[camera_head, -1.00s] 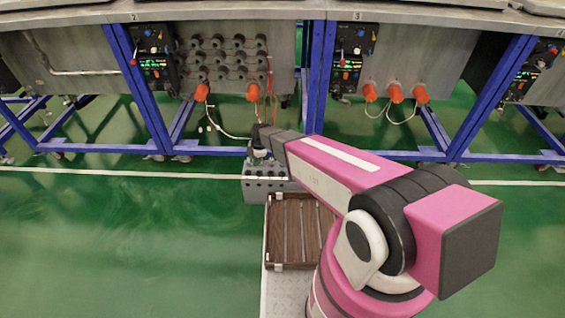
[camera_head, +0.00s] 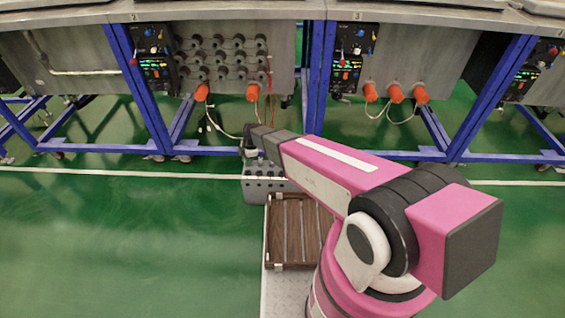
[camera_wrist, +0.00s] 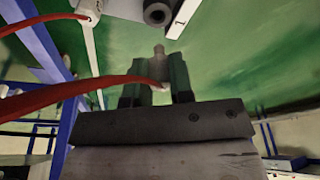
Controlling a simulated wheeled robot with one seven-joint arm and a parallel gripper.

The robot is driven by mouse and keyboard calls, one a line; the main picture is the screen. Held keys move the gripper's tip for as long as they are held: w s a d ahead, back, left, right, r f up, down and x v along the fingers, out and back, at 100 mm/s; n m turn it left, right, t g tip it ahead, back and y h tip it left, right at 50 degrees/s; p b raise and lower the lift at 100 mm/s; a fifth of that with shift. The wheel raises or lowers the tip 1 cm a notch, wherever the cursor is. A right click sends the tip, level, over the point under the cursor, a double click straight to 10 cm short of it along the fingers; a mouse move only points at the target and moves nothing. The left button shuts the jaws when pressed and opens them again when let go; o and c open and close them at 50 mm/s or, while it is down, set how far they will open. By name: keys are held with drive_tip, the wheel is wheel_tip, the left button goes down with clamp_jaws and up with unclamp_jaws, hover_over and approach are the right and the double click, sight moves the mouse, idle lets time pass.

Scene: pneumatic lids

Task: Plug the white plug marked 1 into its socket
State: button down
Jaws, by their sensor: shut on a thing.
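My gripper (camera_wrist: 159,74) is shut on a small pale plug (camera_wrist: 159,49), with its tip sticking out past the fingers in the wrist view. No number shows on the plug. A red hose runs in from the left and ends in a pale tip between the fingers. Ahead of the plug, at the top edge and apart from it, is a dark round socket (camera_wrist: 157,13) beside a white label marked 1 (camera_wrist: 180,18). In the head view my gripper (camera_head: 249,150) is small and dark, above a grey block with holes; the plug cannot be made out there.
The grey block with holes (camera_head: 262,190) stands at the front of a wooden tray (camera_head: 269,245). Blue frames (camera_head: 318,80) carry panels with orange-red caps (camera_head: 201,92) and hoses. A white fitting (camera_wrist: 89,9) with a red hose is at upper left. Green floor lies clear at left.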

drive_tip(key=shift+f, duration=0.1)
drive_tip(key=shift+d+x, duration=0.15)
drive_tip(key=shift+x, duration=0.6)
drive_tip(key=shift+d+x, duration=0.15)
drive_tip(key=shift+x, duration=0.6)
drive_tip(key=shift+w+f, duration=0.2)
drive_tip(key=shift+f, duration=1.3)
idle(0.5)
drive_tip(key=c, duration=0.9)
unclamp_jaws()
drive_tip(key=shift+v, duration=3.5)
drive_tip(key=v, duration=1)
drive_tip(key=shift+d+r, duration=0.2)
drive_tip(key=shift+r, duration=0.15)
